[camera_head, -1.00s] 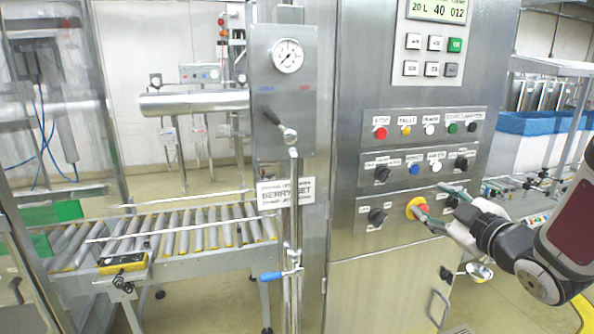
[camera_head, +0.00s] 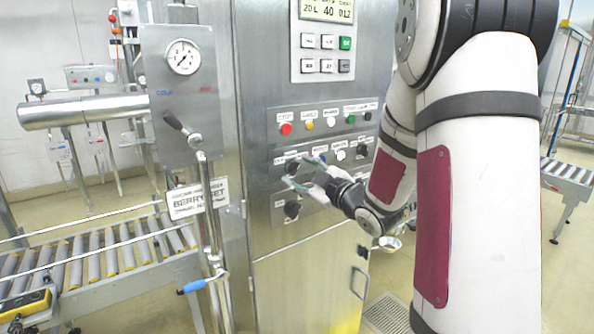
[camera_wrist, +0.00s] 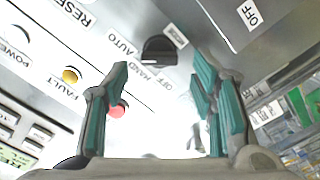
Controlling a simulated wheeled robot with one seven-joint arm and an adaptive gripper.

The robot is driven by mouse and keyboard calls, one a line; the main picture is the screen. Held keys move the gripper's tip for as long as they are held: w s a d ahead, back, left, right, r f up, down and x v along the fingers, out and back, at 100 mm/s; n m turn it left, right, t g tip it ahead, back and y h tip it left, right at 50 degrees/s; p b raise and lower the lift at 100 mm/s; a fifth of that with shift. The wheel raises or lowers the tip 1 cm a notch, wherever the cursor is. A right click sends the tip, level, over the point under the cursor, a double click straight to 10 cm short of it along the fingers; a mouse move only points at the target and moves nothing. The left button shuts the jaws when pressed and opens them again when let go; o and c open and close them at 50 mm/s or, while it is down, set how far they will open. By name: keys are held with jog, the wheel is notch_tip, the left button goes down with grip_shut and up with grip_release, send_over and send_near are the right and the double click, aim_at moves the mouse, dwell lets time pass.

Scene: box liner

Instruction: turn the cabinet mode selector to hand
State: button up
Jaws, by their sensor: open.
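The cabinet mode selector is a black rotary knob (camera_head: 292,167) at the left of the cabinet's middle control row. In the wrist view the black knob (camera_wrist: 158,48) sits beside the lettering OFF HAND AUTO. I cannot tell for certain which word its pointer faces. My gripper (camera_head: 307,172) is open, with green-padded fingers, in front of the panel just right of the knob. In the wrist view my gripper (camera_wrist: 160,95) has its fingers apart, with the knob beyond their tips and in the gap between them. No contact shows.
A red stop button (camera_head: 286,129) and yellow fault lamp (camera_head: 309,125) sit above the selector. Another black knob (camera_head: 292,210) is below it. A lever valve (camera_head: 183,130) stands left, over a roller conveyor (camera_head: 100,258). My arm covers the cabinet's right side.

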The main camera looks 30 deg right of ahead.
aim_at(294, 168)
jog(key=shift+w, duration=1.25)
jog(key=c, duration=1.1)
jog(key=shift+c, duration=0.2)
jog(key=shift+n, duration=0.3)
jog(key=n+b, duration=0.3)
jog(key=shift+a+f+n+b, duration=0.1)
jog(key=shift+f+n+b, duration=0.15)
jog(key=shift+n+b, duration=0.05)
jog(key=n+b, duration=0.4)
jog(key=shift+n+b, duration=0.4)
